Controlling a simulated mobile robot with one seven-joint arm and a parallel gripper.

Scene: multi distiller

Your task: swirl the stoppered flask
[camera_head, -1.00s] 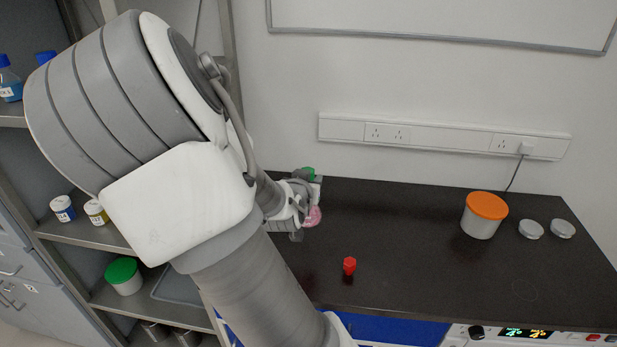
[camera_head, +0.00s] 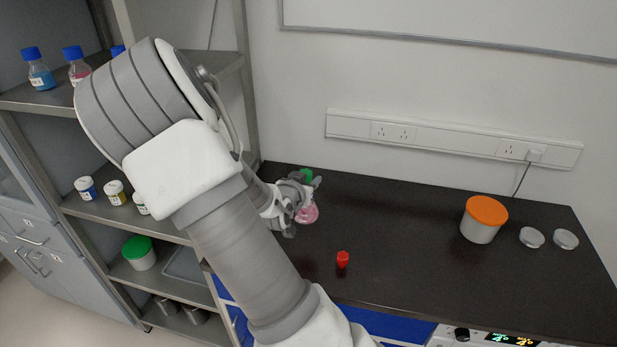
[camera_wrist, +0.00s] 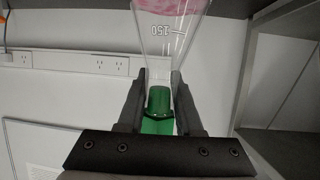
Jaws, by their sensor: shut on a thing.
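The stoppered flask (camera_head: 307,213) holds pink liquid and has a green stopper (camera_head: 306,175). In the wrist view the image is upside down, with the clear flask (camera_wrist: 172,38) at the top and the green stopper (camera_wrist: 158,103) between the fingers. My gripper (camera_wrist: 160,95) is shut on the flask's neck. In the head view my gripper (camera_head: 303,193) is at the back left of the dark bench, partly hidden by my arm. The flask looks roughly upright there. I cannot tell whether its base touches the bench.
A red stopper-like piece (camera_head: 343,259) stands on the bench (camera_head: 400,230) near its front edge. An orange-lidded tub (camera_head: 483,220) and two grey lids (camera_head: 531,237) are at the right. A shelf unit with bottles (camera_head: 37,70) is at the left. The bench middle is clear.

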